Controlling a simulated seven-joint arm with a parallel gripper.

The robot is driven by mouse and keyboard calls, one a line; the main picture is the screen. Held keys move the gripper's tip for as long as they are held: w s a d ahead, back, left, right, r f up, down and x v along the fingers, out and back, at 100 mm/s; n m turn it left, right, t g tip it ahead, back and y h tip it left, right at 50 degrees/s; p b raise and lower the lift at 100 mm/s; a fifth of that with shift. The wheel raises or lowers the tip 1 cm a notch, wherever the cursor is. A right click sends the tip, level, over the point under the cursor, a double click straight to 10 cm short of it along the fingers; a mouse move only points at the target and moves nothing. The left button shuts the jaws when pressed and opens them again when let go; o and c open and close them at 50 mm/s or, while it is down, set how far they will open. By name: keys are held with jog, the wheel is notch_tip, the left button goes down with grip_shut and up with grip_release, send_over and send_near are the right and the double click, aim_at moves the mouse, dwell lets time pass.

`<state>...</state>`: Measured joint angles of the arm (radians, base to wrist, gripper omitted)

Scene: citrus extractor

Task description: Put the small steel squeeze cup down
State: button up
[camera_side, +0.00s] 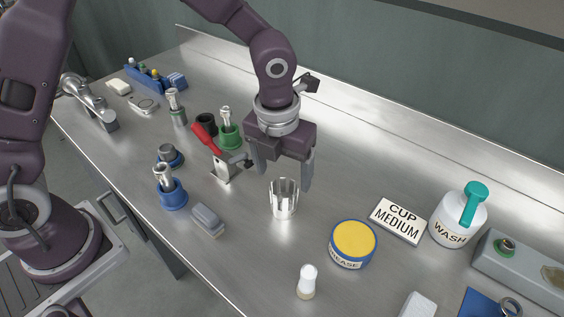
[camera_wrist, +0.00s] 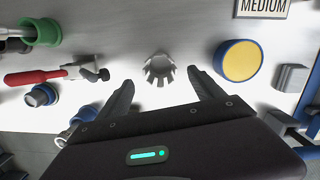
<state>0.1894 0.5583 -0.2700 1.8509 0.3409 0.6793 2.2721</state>
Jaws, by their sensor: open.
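The small steel squeeze cup (camera_side: 284,198) is a shiny cup with a slotted, toothed rim. It stands upright on the steel bench, apart from other objects. In the wrist view the cup (camera_wrist: 160,69) shows just beyond the fingertips, near the middle. My gripper (camera_side: 281,176) is open and empty, with its two fingers spread above the cup. In the wrist view my gripper (camera_wrist: 161,78) has one finger on either side of the cup's line, with clear gaps. The fingers do not appear to touch the cup.
A red-handled toggle clamp (camera_side: 218,160) stands left of the cup. A grey block (camera_side: 208,220) lies at the front left. A yellow-lidded grease tin (camera_side: 352,244), a CUP MEDIUM sign (camera_side: 398,221) and a wash bottle (camera_side: 458,218) stand to the right. Bare bench surrounds the cup.

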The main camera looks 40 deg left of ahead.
jog(key=shift+s+r, duration=0.15)
jog(key=shift+r, duration=0.8)
jog(key=shift+s+r, duration=0.1)
jog(key=shift+r, duration=0.85)
jog(key=s+a+r+n+t, duration=0.2)
jog(key=s+a+r+n, duration=0.8)
jog(key=n, duration=0.7)
jog(key=s+a+r+n+t, duration=0.2)
jog(key=s+n, duration=0.8)
jog(key=n, duration=0.6)
jog(key=shift+s+a+r+n, duration=0.15)
jog(key=shift+a+r+n, duration=0.1)
jog(key=shift+r+n, duration=0.15)
